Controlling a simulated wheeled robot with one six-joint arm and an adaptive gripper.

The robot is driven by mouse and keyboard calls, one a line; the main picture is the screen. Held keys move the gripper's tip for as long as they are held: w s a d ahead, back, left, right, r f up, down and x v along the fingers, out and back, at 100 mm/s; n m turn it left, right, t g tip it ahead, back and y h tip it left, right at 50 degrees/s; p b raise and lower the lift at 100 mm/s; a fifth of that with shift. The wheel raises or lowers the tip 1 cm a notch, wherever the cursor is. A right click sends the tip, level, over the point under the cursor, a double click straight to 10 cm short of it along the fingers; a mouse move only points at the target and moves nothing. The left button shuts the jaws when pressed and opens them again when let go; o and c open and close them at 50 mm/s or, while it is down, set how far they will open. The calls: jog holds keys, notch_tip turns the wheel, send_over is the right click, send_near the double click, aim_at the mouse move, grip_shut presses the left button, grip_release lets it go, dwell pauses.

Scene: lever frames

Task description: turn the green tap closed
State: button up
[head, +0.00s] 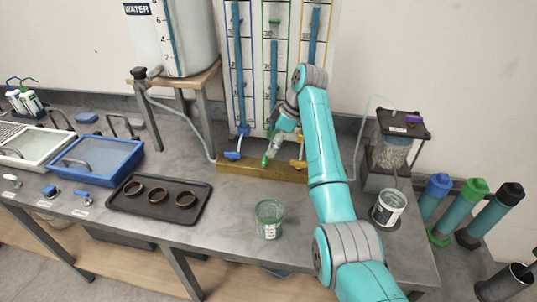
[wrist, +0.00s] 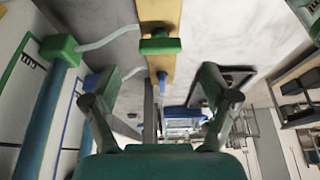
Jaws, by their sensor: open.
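The green tap (head: 265,161) sits on the wooden block (head: 240,169) at the foot of the tube panel, between a blue tap (head: 232,155) and a yellow tap (head: 298,164). In the wrist view its green handle (wrist: 160,46) lies crosswise over the wooden strip, ahead of the fingertips. My gripper (head: 273,149) is just beside and above the green tap. In the wrist view my gripper (wrist: 157,80) is open, its two fingers spread wide with nothing between them. The handle looks apart from the fingers. My arm hides part of the panel's right side.
A glass jar with green markings (head: 269,219) stands in front of the block. A black tray with rings (head: 160,200) lies to the left. A white tin (head: 388,208) and a pump stand (head: 392,150) are to the right. A green tube fitting (wrist: 60,48) is left in the wrist view.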

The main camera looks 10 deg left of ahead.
aim_at(265, 156)
jog(key=shift+x, duration=2.8)
jog(key=shift+a, duration=0.15)
jog(key=c, duration=1.2)
